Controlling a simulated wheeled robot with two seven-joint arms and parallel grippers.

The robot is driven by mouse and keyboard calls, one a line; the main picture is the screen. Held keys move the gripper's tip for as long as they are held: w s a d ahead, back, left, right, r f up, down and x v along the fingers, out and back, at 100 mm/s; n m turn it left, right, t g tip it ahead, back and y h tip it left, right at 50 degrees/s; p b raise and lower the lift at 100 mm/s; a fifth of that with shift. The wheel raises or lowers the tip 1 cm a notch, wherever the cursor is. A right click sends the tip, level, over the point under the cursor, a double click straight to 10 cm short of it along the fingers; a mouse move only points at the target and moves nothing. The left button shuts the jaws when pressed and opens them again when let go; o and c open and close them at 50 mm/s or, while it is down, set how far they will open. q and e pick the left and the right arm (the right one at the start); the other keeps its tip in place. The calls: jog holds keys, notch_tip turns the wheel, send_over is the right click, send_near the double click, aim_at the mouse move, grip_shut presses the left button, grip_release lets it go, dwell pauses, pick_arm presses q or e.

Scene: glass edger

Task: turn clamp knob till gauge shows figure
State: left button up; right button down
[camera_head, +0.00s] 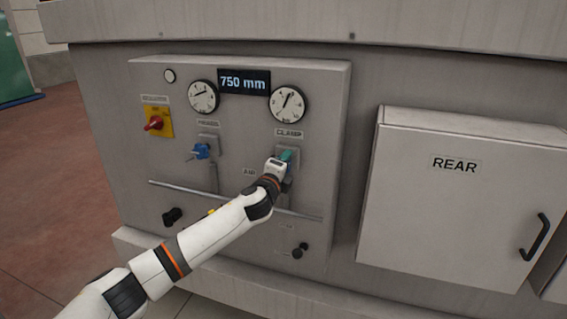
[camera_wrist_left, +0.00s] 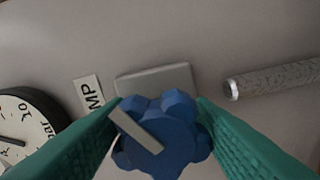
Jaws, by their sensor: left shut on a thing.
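The clamp knob (camera_wrist_left: 160,140) is a blue lobed knob with a pale pointer bar, seen close up in the left wrist view. My left gripper (camera_head: 285,157) is at the knob below the CLAMP label (camera_head: 289,133); its green fingers stand on both sides of the knob and are shut on it. In the head view the gripper hides the knob. The clamp gauge (camera_head: 288,104) is a round white dial above the label, its needle pointing up and slightly right; its figures are too small to read there. Part of it shows in the wrist view (camera_wrist_left: 28,125). My right gripper is not in view.
A second gauge (camera_head: 203,97) and another blue knob (camera_head: 201,151) sit to the left. A display (camera_head: 244,81) reads 750 mm. A red switch on a yellow plate (camera_head: 155,122) is farther left. A thin rail (camera_head: 168,185) crosses below. A REAR cabinet door (camera_head: 455,200) is at right.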

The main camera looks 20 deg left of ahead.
pick_arm(q)
jog(key=shift+f, duration=0.15)
dwell(0.4)
jog(key=o, duration=1)
jog(key=shift+s, duration=0.15)
jog(key=shift+s+a+b, duration=0.15)
jog(key=shift+s+b, duration=1.4)
jog(key=shift+s, duration=4.35)
